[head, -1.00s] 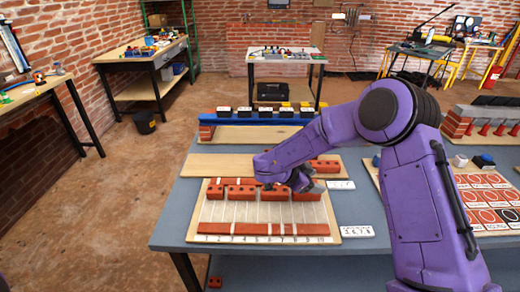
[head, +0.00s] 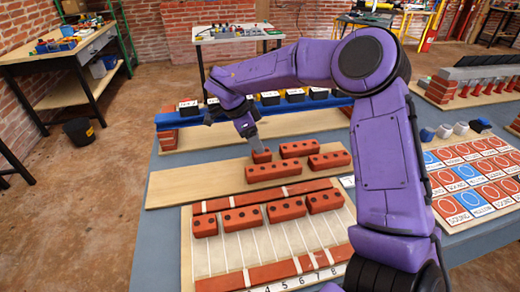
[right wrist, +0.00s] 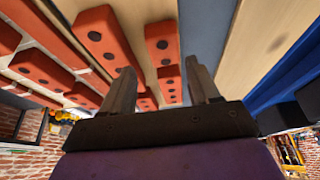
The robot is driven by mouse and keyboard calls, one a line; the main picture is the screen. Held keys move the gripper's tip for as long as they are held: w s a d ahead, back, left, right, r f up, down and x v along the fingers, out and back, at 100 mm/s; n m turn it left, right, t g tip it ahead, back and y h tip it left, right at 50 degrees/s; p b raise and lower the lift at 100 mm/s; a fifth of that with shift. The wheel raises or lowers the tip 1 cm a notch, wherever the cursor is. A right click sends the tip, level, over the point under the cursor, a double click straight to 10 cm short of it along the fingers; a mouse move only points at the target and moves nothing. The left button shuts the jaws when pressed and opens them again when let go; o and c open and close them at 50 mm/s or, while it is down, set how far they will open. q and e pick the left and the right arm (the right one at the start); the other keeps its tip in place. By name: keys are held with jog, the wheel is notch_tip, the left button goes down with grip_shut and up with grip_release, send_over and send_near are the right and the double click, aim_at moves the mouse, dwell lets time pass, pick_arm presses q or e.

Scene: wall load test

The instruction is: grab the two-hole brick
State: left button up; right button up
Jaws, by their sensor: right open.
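A small red brick (head: 262,157) lies on the plain wooden board (head: 175,190); its hole count is unclear because my gripper partly covers it. My right gripper (head: 256,143) is open and points down right at this brick in the head view. In the right wrist view its two fingers (right wrist: 160,72) stand apart, with a red brick (right wrist: 168,84) seen between them; contact is unclear. Longer red bricks lie close by: one behind right (head: 298,148), one at right (head: 329,160) and one in front (head: 273,170). My left gripper is not in view.
In front lies a numbered board with a row of red bricks (head: 242,218), including a shorter one (head: 205,226) at its left end. A blue beam (head: 185,117) with black blocks stands behind my gripper. Picture cards (head: 468,172) lie at right. The plain board's left part is clear.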

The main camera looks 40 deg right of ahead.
aim_at(262, 156)
jog(key=x, duration=0.3)
jog(key=w+x, duration=0.1)
jog(key=x, duration=0.1)
jog(key=shift+f, duration=0.35)
jog(key=shift+s+d+f, duration=0.1)
jog(key=shift+s+f, duration=0.1)
jog(key=shift+f, duration=0.05)
jog(key=c, duration=0.8)
jog(key=shift+c, duration=0.2)
